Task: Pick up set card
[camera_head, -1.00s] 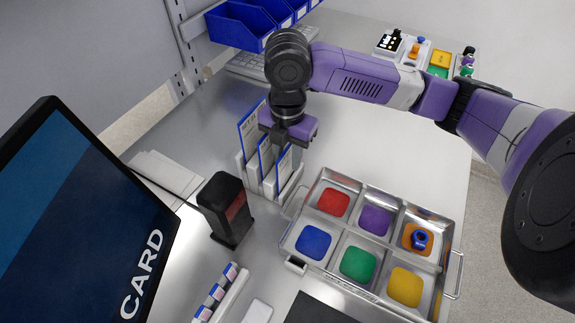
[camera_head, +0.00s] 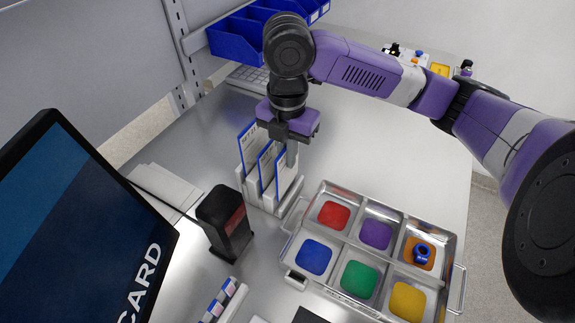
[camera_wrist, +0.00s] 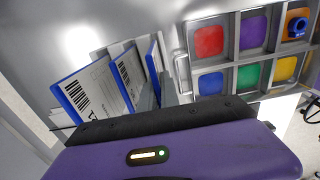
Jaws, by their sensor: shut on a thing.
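Three white set cards with blue edges stand upright in a pale rack (camera_head: 285,206): the left card (camera_head: 248,145), the middle card (camera_head: 265,165) and the right card (camera_head: 280,172). In the wrist view, the left card (camera_wrist: 84,96) and middle card (camera_wrist: 127,76) show barcodes, and the right card (camera_wrist: 153,56) is seen nearly edge-on. My gripper (camera_head: 284,152) points down at the rack and is shut on the right card. Its fingers (camera_wrist: 159,92) partly hide that card in the wrist view. The held card's lower end is still within the rack.
A metal tray (camera_head: 340,251) with coloured compartments lies just right of the rack; a blue ring part (camera_head: 422,252) sits in its orange compartment. A black reader (camera_head: 225,222) and a monitor (camera_head: 85,230) stand to the left. Blue bins (camera_head: 236,46) are behind.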

